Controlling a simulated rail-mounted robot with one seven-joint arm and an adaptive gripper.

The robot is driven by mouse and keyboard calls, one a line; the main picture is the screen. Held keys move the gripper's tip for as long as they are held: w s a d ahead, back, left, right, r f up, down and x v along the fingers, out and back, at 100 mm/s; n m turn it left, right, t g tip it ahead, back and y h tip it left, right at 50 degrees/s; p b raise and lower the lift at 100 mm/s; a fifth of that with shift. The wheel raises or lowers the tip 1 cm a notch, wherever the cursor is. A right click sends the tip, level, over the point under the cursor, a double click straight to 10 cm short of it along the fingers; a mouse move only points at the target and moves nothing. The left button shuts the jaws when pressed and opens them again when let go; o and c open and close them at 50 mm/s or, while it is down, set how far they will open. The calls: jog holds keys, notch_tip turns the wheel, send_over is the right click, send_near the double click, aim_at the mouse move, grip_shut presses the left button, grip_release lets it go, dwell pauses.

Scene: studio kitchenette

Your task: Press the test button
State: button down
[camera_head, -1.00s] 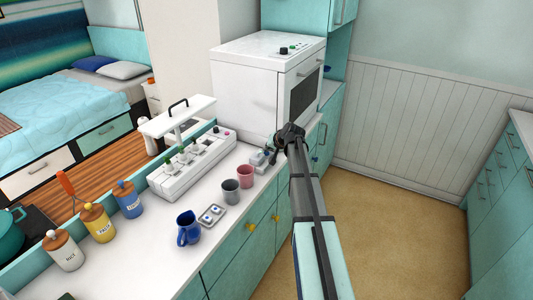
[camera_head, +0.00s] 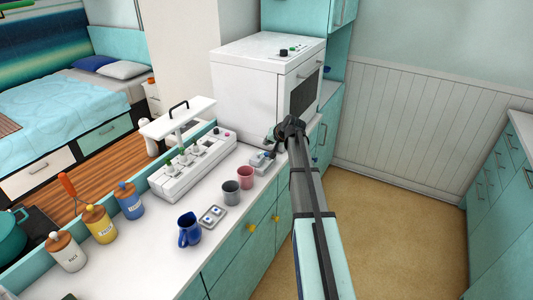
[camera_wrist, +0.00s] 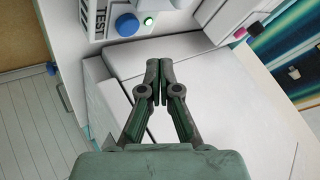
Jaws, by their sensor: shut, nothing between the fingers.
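In the wrist view, a blue domed button (camera_wrist: 127,25) sits beside a black-and-white label (camera_wrist: 99,18) reading TEST. A small green light (camera_wrist: 148,21) is just right of the button. My gripper (camera_wrist: 158,66) is shut and empty. Its tips are below and right of the button in that picture, with a visible gap between them. In the head view my gripper (camera_head: 280,137) is in front of the white oven (camera_head: 245,85), near a small grey device (camera_head: 261,160) on the counter. The button cannot be made out there.
A pink cup (camera_head: 245,177), a grey cup (camera_head: 230,191), a tray with two buttons (camera_head: 212,216) and a blue jug (camera_head: 189,230) stand along the counter. A long white control panel (camera_head: 194,168) lies behind them. The floor (camera_head: 390,210) at right is clear.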

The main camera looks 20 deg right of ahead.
jog(key=shift+r, duration=1.05)
